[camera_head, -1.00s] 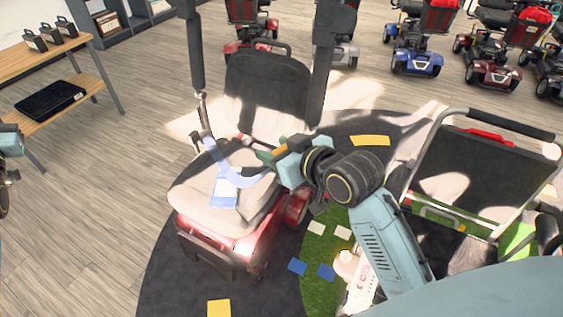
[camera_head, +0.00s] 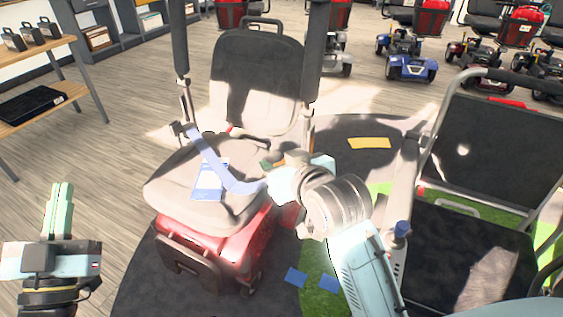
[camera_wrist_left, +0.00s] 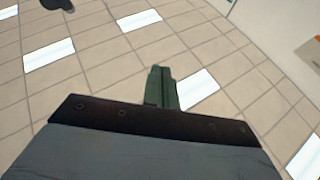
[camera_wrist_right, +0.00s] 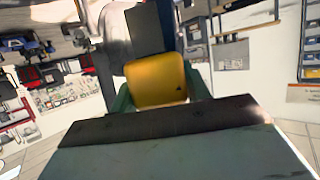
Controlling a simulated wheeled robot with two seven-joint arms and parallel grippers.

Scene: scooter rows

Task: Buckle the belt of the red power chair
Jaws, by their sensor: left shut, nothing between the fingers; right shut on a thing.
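The red power chair (camera_head: 215,245) stands left of centre in the head view, with a grey seat and a dark backrest (camera_head: 258,85). A lilac-blue belt strap (camera_head: 218,170) runs from the seat's left side across the seat to my right gripper (camera_head: 272,166). In the right wrist view that gripper is shut on a yellow piece (camera_wrist_right: 157,83), which seems to be the belt's end fitting. The far belt half and its buckle are not clearly visible. My left gripper (camera_head: 61,192) is shut and empty at the lower left, away from the chair; its fingers show in the left wrist view (camera_wrist_left: 160,85).
A blue-and-white card (camera_head: 208,187) lies on the seat. The chair's raised armrests (camera_head: 178,40) flank the backrest. Another dark seat (camera_head: 470,240) stands close at right. A wooden shelf (camera_head: 35,60) is at far left. Floor between the shelf and chair is clear.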

